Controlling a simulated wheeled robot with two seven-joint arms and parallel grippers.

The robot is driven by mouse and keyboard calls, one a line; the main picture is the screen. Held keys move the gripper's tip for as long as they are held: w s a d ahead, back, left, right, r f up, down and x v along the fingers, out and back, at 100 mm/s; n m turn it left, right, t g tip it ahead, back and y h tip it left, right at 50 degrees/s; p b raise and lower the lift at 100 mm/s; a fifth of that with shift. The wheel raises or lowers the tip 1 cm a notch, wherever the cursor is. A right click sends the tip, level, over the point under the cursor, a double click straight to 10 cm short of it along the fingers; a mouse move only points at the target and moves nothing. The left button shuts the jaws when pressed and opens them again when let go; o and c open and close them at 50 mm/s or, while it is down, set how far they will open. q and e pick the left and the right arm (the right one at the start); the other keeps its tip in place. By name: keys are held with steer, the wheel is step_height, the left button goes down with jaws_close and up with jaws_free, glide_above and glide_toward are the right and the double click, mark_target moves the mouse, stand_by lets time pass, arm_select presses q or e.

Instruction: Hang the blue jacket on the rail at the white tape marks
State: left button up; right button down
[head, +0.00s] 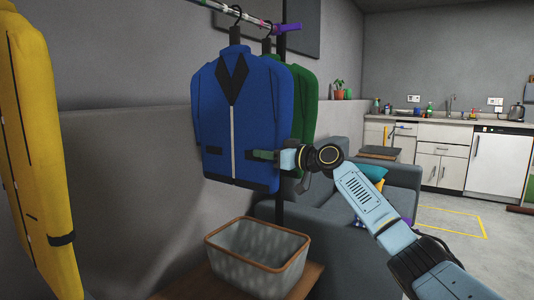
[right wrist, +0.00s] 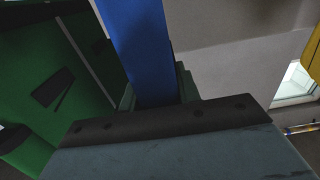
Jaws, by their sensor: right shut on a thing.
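The blue jacket (head: 212,125) is upright on a dark hanger, whose hook (head: 236,12) is at the rail (head: 205,3); the picture is too small to tell if it bears on the rail. Pale bands show on the rail, with coloured parts and a purple end (head: 287,27). My right gripper (head: 264,155) is at the jacket's lower right edge, shut on it. In the right wrist view the blue cloth (right wrist: 140,45) runs between the fingers (right wrist: 155,95). My left gripper is out of view.
A green jacket (head: 304,92) hangs close behind the blue one, to the right. A yellow jacket (head: 35,150) is at the far left. Below stands a brown-rimmed basket (head: 258,240) on a wooden top (head: 190,288). A grey sofa (head: 400,185) is behind my right arm.

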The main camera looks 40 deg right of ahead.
steer(key=shift+r, duration=0.15)
steer(key=c, duration=1.1)
jaws_free()
steer(key=shift+o, duration=0.9)
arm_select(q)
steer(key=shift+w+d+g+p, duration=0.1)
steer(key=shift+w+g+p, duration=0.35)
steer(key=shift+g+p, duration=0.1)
arm_select(e)
steer(key=v, duration=1.3)
steer(key=shift+s, duration=0.25)
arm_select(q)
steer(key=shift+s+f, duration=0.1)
